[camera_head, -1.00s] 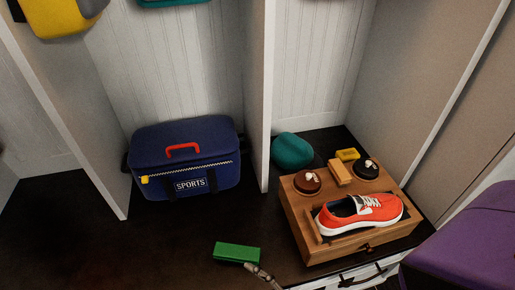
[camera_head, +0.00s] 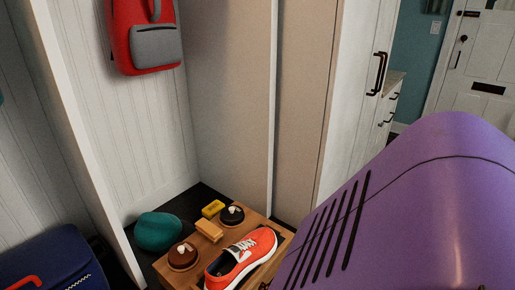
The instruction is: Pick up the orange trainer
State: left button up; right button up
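The orange trainer (camera_head: 262,243) has a white sole and white laces. It lies at the front of a wooden shoe-care box (camera_head: 256,217), near the bottom of the head view. The frame's bottom edge cuts off part of the box and possibly the trainer's lower edge. Neither of my grippers is in view, and nothing is seen touching the trainer.
Two round polish tins, one brown (camera_head: 184,257) and one dark (camera_head: 232,216), sit on the box with a wooden brush (camera_head: 209,231). A blue bag (camera_head: 50,262) is left. My purple body part blocks the lower right.

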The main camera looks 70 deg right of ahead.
aim_at(242, 253)
jog(key=k+l+z, duration=0.1)
jog(key=z, duration=1.45)
